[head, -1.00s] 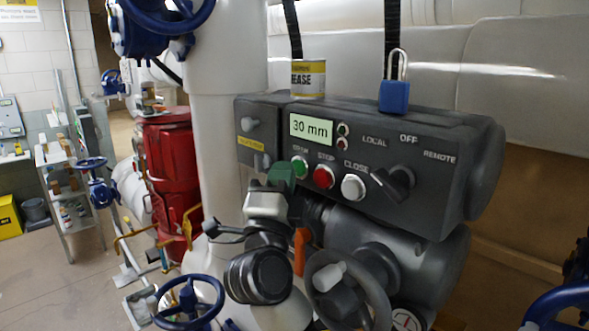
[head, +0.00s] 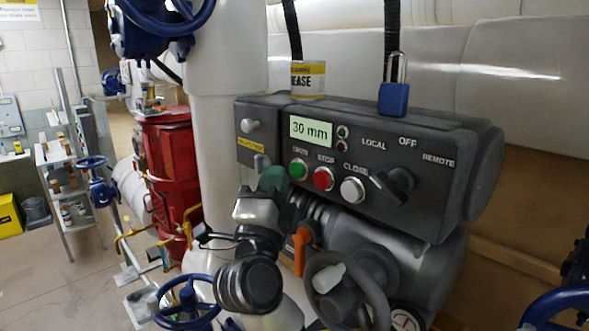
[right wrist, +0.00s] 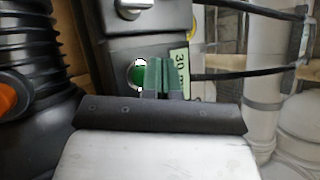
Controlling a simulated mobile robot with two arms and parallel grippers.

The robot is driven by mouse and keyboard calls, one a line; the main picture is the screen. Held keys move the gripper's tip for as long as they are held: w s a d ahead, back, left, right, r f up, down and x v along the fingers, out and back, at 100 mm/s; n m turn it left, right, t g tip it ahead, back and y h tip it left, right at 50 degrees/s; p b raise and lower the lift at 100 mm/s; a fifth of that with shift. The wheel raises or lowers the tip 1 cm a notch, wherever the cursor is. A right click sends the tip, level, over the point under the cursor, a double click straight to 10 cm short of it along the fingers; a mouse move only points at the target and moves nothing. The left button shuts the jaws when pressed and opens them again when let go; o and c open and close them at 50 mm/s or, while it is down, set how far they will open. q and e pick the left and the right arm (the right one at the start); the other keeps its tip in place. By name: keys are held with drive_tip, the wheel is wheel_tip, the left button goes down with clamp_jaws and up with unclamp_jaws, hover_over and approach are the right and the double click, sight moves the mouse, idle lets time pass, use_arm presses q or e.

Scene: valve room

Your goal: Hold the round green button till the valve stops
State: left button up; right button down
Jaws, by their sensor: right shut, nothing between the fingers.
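The round green button (head: 298,168) is at the left end of a row of buttons on the dark valve control box (head: 440,190). It also shows in the right wrist view (right wrist: 138,75). My right gripper (head: 272,178) is shut and empty, with its green fingers just left of and below the button in the head view. In the right wrist view the closed fingers (right wrist: 166,75) are right beside the button; I cannot tell whether they touch it. The display (head: 311,131) reads 30 mm. My left gripper is not in view.
A red button (head: 323,178) and a white button (head: 352,190) sit right of the green one, then a black selector knob (head: 393,185). A grease tin (head: 308,79) and blue padlock (head: 393,97) are above. A handwheel (head: 345,290) is below.

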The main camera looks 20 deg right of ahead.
drive_tip(key=a, duration=0.1)
drive_tip(key=s+a, duration=0.1)
drive_tip(key=a, duration=0.1)
drive_tip(key=a+p, duration=0.1)
drive_tip(key=shift+s+a, duration=0.35)
drive_tip(key=shift+f, duration=0.1)
idle(0.5)
